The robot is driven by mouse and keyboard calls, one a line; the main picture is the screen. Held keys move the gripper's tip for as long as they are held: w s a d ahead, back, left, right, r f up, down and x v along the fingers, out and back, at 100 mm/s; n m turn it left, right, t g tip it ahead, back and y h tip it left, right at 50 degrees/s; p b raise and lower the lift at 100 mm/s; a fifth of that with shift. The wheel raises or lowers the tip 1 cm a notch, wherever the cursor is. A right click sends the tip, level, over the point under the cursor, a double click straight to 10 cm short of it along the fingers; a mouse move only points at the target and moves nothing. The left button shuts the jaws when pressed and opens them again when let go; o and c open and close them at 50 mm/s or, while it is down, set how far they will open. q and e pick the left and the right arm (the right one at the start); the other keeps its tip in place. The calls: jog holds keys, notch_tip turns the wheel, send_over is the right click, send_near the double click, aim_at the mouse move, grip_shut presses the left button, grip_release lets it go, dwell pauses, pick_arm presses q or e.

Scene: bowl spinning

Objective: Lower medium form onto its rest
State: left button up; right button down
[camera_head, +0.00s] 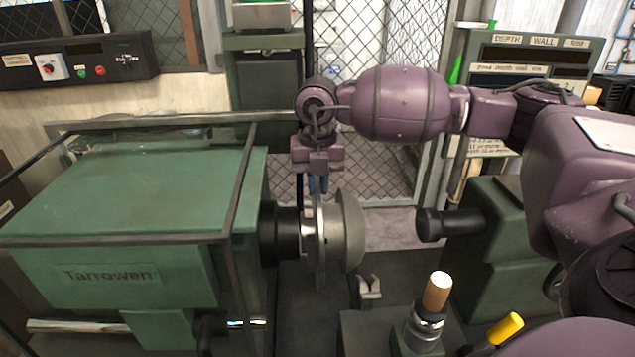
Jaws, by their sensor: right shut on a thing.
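The medium form (350,230) is a grey, rounded metal piece with a thin round plate at its left side. It hangs upright on edge beside the black spindle nose (281,231) of the green lathe head. I cannot tell whether it touches the spindle. My right gripper (318,184) comes down from above and is shut on the form at its upper edge; the exact contact is small and partly hidden. A small metal cradle (368,290), which looks like a rest, stands below and right of the form, apart from it. My left gripper is not in view.
The green lathe headstock (130,225) fills the left, with a frame bar (243,180) near the spindle. A black tailstock end (448,224) points in from the right. A wooden-topped handle (437,291) and a yellow handle (506,328) stand at the front right.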

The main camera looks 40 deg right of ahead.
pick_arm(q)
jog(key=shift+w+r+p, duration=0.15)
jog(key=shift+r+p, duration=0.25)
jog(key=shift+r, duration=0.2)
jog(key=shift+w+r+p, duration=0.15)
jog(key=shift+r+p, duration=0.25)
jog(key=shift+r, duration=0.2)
pick_arm(e)
jog(key=shift+r, duration=1.6)
jog(key=shift+r+p, duration=0.7)
jog(key=shift+r, duration=0.6)
pick_arm(q)
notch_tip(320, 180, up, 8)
jog(key=p, duration=0.6)
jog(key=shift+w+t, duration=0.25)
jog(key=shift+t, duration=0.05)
pick_arm(e)
notch_tip(320, 180, up, 11)
jog(key=shift+f, duration=0.15)
